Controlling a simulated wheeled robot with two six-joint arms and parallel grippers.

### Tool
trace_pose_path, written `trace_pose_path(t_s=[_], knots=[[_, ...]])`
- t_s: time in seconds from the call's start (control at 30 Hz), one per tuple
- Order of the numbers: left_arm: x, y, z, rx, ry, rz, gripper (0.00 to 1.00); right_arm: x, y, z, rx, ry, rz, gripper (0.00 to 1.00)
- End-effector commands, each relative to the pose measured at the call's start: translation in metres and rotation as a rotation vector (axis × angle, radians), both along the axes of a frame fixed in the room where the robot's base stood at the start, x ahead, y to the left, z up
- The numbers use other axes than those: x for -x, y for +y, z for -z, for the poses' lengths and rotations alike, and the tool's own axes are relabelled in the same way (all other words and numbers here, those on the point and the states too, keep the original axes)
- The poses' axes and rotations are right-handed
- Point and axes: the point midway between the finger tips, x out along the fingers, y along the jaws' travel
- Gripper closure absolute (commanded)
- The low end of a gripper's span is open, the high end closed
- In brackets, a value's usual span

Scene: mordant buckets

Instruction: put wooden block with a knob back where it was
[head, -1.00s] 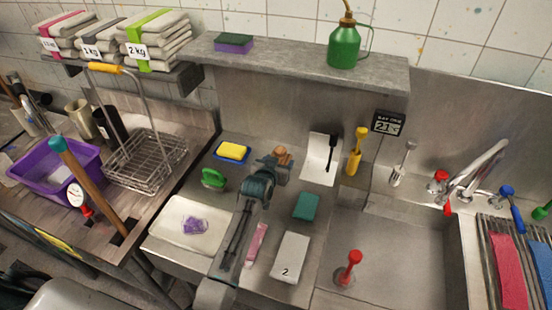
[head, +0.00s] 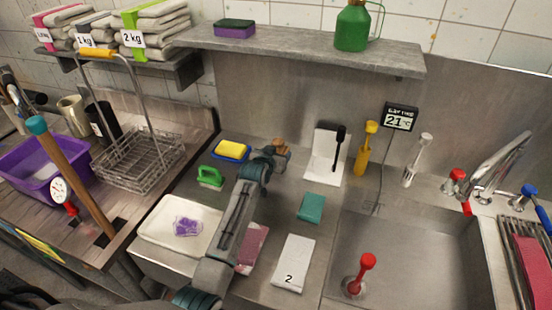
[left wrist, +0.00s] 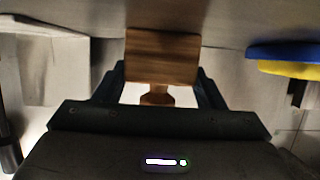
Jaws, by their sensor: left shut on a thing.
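The wooden block with a knob (left wrist: 162,55) is between the fingers of my left gripper (left wrist: 160,85) in the left wrist view. Its knob (left wrist: 157,96) points back toward the palm, and the flat brown body faces away. In the head view only a small brown part of the block (head: 282,147) shows beyond my left gripper (head: 272,154), above the rear of the steel counter. I cannot tell whether the block touches anything behind or below it. My right gripper is not in view.
A white sheet with a black brush (head: 326,158) is to the right. A teal block (head: 311,208) and white block (head: 293,264) lie nearer. The sink (head: 420,255) is right.

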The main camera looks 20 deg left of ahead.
Motion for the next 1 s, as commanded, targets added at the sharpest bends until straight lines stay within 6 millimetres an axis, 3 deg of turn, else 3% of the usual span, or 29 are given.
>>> trace_pose_path(t_s=[0.3, 0.33, 0.43, 0.77, 1.0], knots=[[0.0, 0.0, 0.002, 0.0, -0.001, 0.0, 0.63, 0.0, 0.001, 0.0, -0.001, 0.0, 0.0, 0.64], [0.0, 0.0, 0.002, 0.0, 0.0, 0.0, 0.33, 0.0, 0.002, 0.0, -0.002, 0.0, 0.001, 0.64], [0.0, 0.0, 0.002, 0.0, 0.0, 0.0, 0.15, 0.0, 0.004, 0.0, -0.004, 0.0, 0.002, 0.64], [0.0, 0.0, -0.002, 0.0, -0.001, 0.0, 0.15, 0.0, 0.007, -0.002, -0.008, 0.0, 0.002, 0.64], [0.023, 0.001, -0.009, 0.0, -0.002, 0.0, 0.15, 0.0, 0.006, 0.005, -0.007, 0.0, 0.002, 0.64]])
